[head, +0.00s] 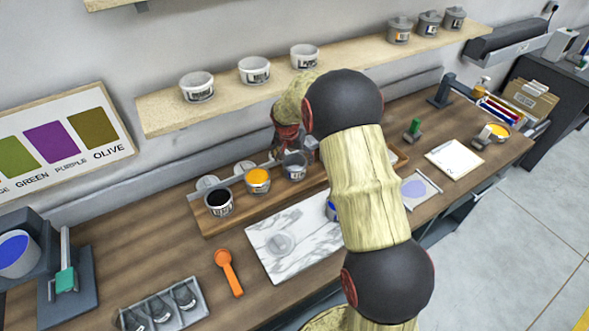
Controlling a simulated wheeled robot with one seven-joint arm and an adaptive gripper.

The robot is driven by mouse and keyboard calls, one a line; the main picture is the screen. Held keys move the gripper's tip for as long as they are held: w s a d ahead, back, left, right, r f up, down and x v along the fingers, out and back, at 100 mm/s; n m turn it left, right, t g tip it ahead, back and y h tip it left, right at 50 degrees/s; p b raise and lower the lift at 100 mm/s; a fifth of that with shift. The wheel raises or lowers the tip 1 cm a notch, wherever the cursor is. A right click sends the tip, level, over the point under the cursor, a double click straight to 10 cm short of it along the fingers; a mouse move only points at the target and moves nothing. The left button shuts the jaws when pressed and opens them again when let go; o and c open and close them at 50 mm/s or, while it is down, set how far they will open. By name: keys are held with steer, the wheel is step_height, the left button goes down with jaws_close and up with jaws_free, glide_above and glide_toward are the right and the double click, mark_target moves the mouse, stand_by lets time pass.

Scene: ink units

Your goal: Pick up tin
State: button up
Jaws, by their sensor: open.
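My gripper (287,140) is at the back of the workbench, in front of the wall and below the shelf, pointing down. It is open, just above and behind a grey-topped tin (294,166); I cannot tell whether they touch. This tin stands on a wooden tray (215,228). To its left on the tray are a tin of orange ink (257,181) and a tin of black ink (219,204). A tin with blue (331,211) is mostly hidden behind my arm. My arm also hides part of the tray's right side.
A white marble slab (290,255) lies in front of the tray, with an orange scoop (228,271) to its left. A shelf (228,92) with several tubs and tins overhangs the bench. A grey tray of dark items (162,308) lies at the front left.

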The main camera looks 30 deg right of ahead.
mark_target(294, 163)
steer(key=x, duration=0.3)
steer(key=shift+s+f, duration=0.1)
steer(key=shift+f, duration=0.1)
steer(key=c, duration=0.3)
steer(key=shift+r, duration=0.1)
steer(key=c, duration=1.4)
